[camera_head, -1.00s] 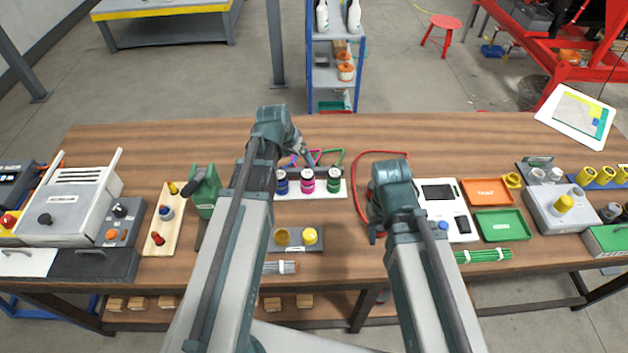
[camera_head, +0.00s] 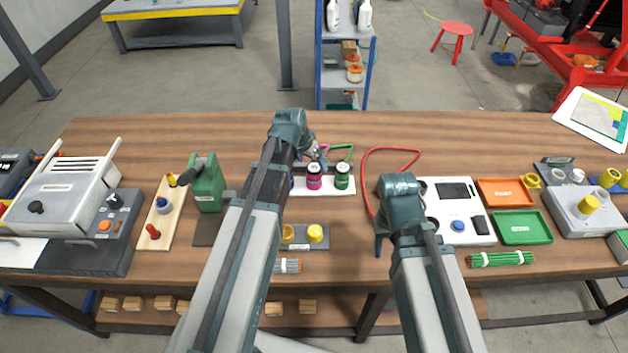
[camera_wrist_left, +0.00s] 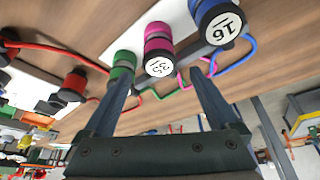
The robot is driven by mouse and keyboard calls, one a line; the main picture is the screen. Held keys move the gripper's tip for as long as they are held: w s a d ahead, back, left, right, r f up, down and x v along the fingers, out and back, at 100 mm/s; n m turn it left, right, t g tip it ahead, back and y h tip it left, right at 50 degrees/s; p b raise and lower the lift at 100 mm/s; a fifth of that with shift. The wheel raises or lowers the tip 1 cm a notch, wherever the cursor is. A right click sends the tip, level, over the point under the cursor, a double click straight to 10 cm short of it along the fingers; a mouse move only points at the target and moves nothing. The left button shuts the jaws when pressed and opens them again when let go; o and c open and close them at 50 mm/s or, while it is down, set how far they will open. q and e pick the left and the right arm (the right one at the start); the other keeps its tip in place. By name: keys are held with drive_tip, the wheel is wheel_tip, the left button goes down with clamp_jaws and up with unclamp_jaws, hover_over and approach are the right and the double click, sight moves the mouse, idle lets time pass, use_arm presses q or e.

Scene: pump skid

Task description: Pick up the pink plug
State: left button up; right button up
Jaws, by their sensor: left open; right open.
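The pink plug (camera_head: 314,177) stands upright on a white strip (camera_head: 328,187) on the workbench. In the left wrist view the pink plug (camera_wrist_left: 158,48) shows its round "35" end, lying between the lines of the two fingers. My left gripper (camera_wrist_left: 160,78) is open and empty; neither finger appears to grip it. In the head view my left gripper (camera_head: 319,152) is beside the plug's far side, partly hidden by its wrist. A green plug (camera_head: 342,177) is to the right; a blue "16" plug (camera_wrist_left: 215,22) is hidden in the head view. My right gripper (camera_head: 380,243) is open, largely hidden.
Coloured cables, including a green loop (camera_head: 340,150) and a red cable (camera_head: 392,149), lie behind the plugs. A holder with a yellow piece (camera_head: 315,233) sits in front. A green stand (camera_head: 207,190) is to the left. The bench's far middle is clear.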

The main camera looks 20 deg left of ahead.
sight(314, 168)
use_arm(q)
drive_tip(key=b+x, duration=0.4)
drive_tip(key=x, duration=0.1)
drive_tip(key=shift+s+f+b, duration=0.15)
drive_tip(key=shift+f+b, duration=0.05)
drive_tip(key=shift+b, duration=0.15)
use_arm(e)
wheel_tip(314, 168, down, 5)
use_arm(q)
drive_tip(key=shift+r, duration=0.15)
use_arm(e)
drive_tip(key=shift+r, duration=0.1)
use_arm(q)
drive_tip(key=shift+c, duration=0.3)
clamp_jaws()
